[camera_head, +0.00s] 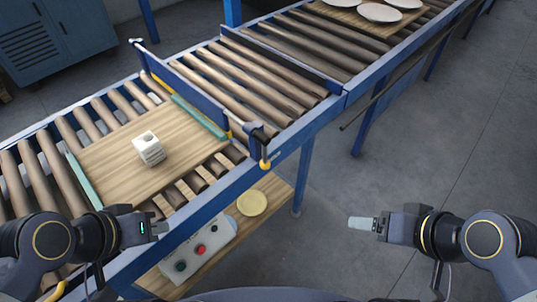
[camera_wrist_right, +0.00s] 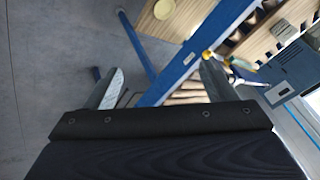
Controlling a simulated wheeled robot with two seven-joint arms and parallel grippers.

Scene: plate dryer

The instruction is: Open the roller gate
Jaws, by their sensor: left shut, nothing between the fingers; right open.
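The roller gate (camera_head: 190,92) is a blue bar standing across the roller conveyor. Its near end has a dark and white handle (camera_head: 260,131) with a yellow part below it, at the conveyor's near rail. In the right wrist view the white and yellow handle end (camera_wrist_right: 228,62) shows close to one finger in the picture; I cannot tell the depth. My left gripper (camera_head: 163,228) is shut and empty, in front of the near rail at the left. My right gripper (camera_head: 358,222) is open and empty, right of and apart from the gate; its spread fingers show in the right wrist view (camera_wrist_right: 162,84).
A wooden board (camera_head: 110,165) with teal edges lies on the rollers left of the gate, bearing a white block (camera_head: 149,148). Several white plates (camera_head: 380,12) sit farther along. A lower shelf holds a yellow plate (camera_head: 252,203) and a button box (camera_head: 198,250). Floor at right is clear.

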